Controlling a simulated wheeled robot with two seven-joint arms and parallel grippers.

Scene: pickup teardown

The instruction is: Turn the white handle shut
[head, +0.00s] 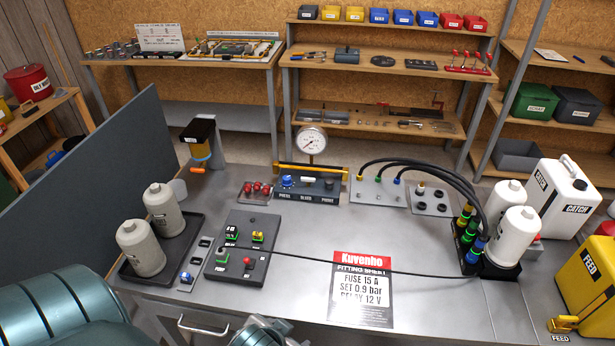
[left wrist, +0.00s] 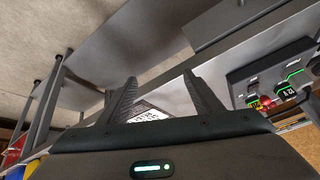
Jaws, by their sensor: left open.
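My left gripper is open in the left wrist view (left wrist: 163,92), with nothing between its two dark fingers. In the head view only part of my left arm shows at the bottom edge. No white handle can be made out for certain. A dark valve block (head: 308,187) at the back middle of the bench carries a blue knob (head: 287,181) and other small fittings, under a round white-faced gauge (head: 312,142). Their handle positions are too small to tell. My right gripper is not in view.
A dark switch panel (head: 243,262) lies left of the fitting sheet (head: 361,292); a black cable crosses the bench from it. White bottles stand in a tray (head: 128,270) at left and in a holder at right. Black hoses (head: 430,168) arch at the back right.

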